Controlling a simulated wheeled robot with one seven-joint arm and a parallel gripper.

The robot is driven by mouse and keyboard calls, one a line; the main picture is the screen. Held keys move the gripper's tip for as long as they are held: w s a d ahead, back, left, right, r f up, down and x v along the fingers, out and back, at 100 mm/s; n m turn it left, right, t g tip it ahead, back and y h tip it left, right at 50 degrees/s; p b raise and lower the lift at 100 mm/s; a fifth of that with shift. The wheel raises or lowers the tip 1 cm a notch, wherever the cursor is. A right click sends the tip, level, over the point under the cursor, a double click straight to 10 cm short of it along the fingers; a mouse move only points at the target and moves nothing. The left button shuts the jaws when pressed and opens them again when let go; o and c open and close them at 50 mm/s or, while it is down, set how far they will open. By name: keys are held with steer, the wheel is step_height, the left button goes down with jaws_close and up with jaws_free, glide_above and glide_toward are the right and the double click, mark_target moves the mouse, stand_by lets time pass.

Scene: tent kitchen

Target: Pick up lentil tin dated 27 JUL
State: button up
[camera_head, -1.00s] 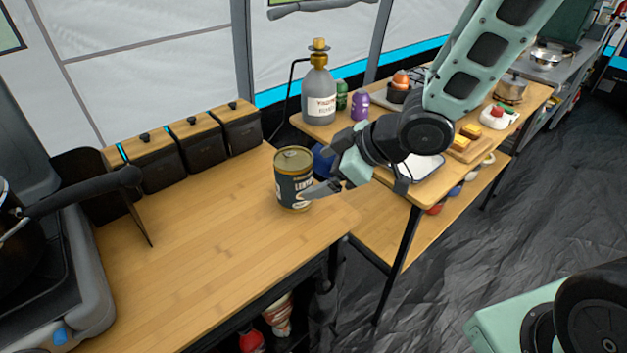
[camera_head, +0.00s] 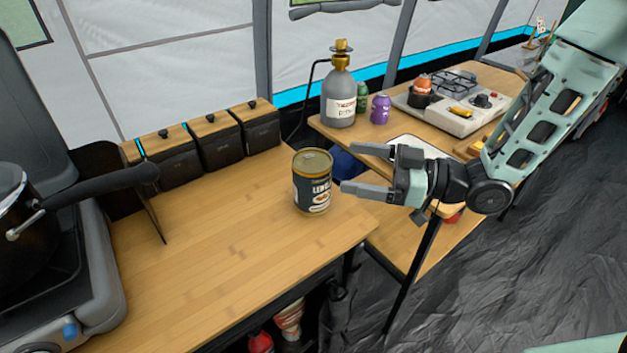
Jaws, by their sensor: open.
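A dark tin with a gold lid (camera_head: 312,182) stands upright on the wooden counter near its right end. Its label reads partly as lentil; no date is legible. My gripper (camera_head: 348,168) is to the right of the tin with its two fingers spread and pointing left at it. The fingertips are close to the tin's right side, with nothing between them. The tin shows whole in front of the counter's back edge, and I cannot tell whether a fingertip touches it.
Dark canisters with wooden lids (camera_head: 216,140) line the back of the counter (camera_head: 215,245). A stove with a black pot (camera_head: 28,230) stands at left.

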mark_target(293, 157)
steer(key=p+x, duration=0.1)
steer(key=x, duration=0.4)
steer(key=p+x, duration=0.1)
steer(key=x, duration=0.4)
steer(key=shift+w+a+f, duration=0.15)
steer(key=shift+a+f, duration=0.1)
steer(key=shift+c, duration=0.3)
steer(key=c, duration=1.8)
steer(key=shift+o, duration=0.2)
steer(key=shift+r, duration=0.15)
